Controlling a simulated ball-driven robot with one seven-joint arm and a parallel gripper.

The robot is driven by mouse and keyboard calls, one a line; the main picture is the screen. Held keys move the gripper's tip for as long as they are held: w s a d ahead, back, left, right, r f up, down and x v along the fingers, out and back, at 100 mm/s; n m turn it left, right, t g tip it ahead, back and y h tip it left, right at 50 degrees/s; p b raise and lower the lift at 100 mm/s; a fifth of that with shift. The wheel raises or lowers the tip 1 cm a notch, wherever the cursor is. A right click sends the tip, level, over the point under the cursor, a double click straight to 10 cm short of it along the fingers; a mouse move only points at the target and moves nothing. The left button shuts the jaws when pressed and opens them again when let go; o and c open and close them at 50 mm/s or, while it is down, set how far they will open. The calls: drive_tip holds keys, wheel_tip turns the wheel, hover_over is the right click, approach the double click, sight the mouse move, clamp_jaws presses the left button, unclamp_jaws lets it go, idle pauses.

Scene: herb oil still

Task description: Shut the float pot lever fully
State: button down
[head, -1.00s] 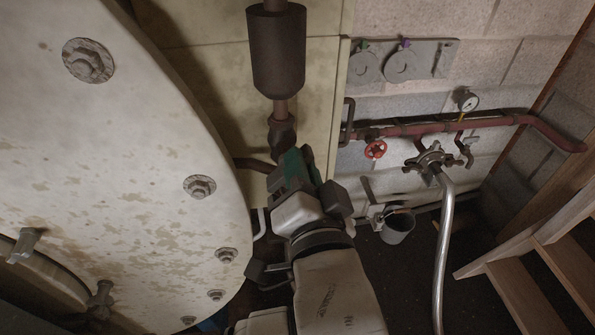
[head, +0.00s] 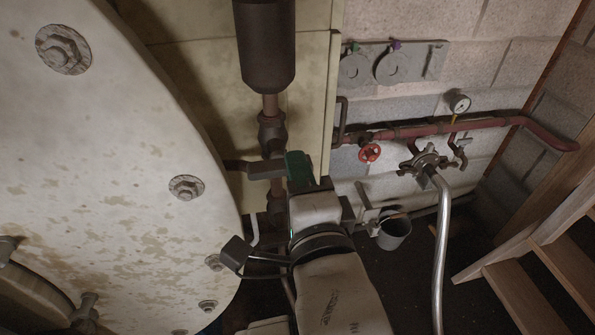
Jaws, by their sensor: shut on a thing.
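The float pot (head: 265,45) is a dark upright cylinder at the top centre of the head view, with a brown pipe and a valve fitting (head: 271,133) below it. My gripper (head: 296,178) is just below that fitting, beside the pipe. It is shut on the lever, whose green part (head: 298,167) shows at the jaws. A dark bar (head: 265,169) runs level to the left from there, across the pipe. My wrist hides part of the lever, and the fingertips are hard to make out.
A large pale vessel wall with bolts (head: 186,187) stands close on the left. To the right are a red handwheel (head: 369,153), a red pipe (head: 490,123), a gauge (head: 459,103), a steel hose (head: 441,250) and a bucket (head: 394,232). Wooden stairs (head: 520,260) stand at far right.

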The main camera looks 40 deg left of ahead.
drive_tip(key=shift+f+m, duration=0.15)
drive_tip(key=shift+m, duration=0.15)
drive_tip(key=c, duration=1.1)
unclamp_jaws()
drive_tip(key=b+v, duration=0.1)
drive_tip(key=v, duration=0.9)
drive_tip(key=shift+s+d, duration=0.25)
drive_tip(key=shift+d, duration=0.05)
